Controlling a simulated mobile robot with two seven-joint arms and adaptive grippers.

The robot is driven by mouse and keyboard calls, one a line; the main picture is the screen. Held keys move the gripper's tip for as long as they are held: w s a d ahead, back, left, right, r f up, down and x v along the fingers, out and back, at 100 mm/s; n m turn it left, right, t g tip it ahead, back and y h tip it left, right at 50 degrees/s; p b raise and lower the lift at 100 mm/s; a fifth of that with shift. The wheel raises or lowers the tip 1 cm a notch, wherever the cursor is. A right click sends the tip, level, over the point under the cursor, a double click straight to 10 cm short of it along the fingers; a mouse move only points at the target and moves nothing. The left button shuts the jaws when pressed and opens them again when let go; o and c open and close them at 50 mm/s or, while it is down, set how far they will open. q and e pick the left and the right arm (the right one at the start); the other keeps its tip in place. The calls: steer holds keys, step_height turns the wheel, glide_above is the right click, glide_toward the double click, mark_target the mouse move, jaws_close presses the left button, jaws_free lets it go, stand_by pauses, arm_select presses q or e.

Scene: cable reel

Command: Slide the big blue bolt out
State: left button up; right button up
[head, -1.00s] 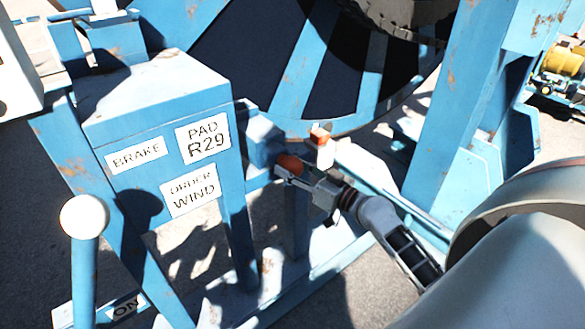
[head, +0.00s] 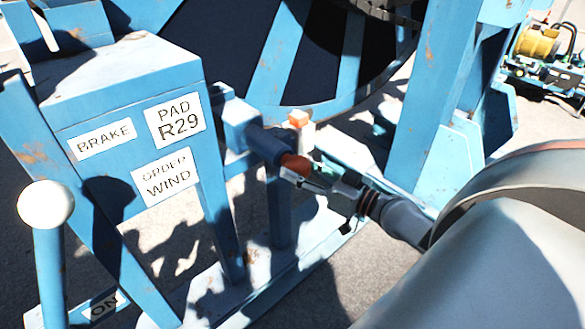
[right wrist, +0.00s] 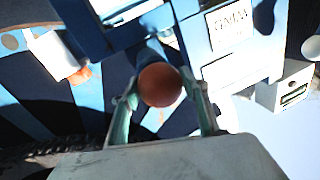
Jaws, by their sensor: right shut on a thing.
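The big blue bolt (head: 263,145) sticks out of a square blue housing (head: 238,118) beside the brake box. Its round orange-red knob (head: 295,164) is at the near end. My right gripper (head: 299,173) is shut on this knob. How far the bolt still reaches inside the housing is hidden. My left gripper is not in view.
A white block with an orange top (head: 299,120) stands just behind the knob. The blue brake box (head: 120,85) with white labels is at left, near a lever with a white ball (head: 46,205). The reel (head: 265,75) is behind. A blue post (head: 445,100) stands right.

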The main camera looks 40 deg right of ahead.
steer(key=o, duration=1.6)
steer(key=shift+s, duration=0.1)
steer(key=shift+v, duration=6)
steer(key=s+a+f+n+g+h, duration=0.1)
steer(key=s+a+f+g, duration=0.15)
steer(key=f, duration=0.65)
steer(key=s+a+f+g+h, duration=0.15)
steer(key=a+f, duration=0.25)
steer(key=f, duration=0.5)
steer(key=a+f+g, duration=0.1)
steer(key=a+f, duration=0.2)
steer(key=a, duration=0.2)
steer(key=a+f+n+g+p, duration=0.1)
steer(key=a+f, duration=0.3)
steer(key=a, duration=0.1)
steer(key=a+f+n, duration=0.1)
steer(key=a+f, duration=0.3)
steer(key=shift+s+a+f+g, duration=0.1)
steer(key=shift+s+a+g, duration=0.25)
steer(key=shift+a+g, duration=0.05)
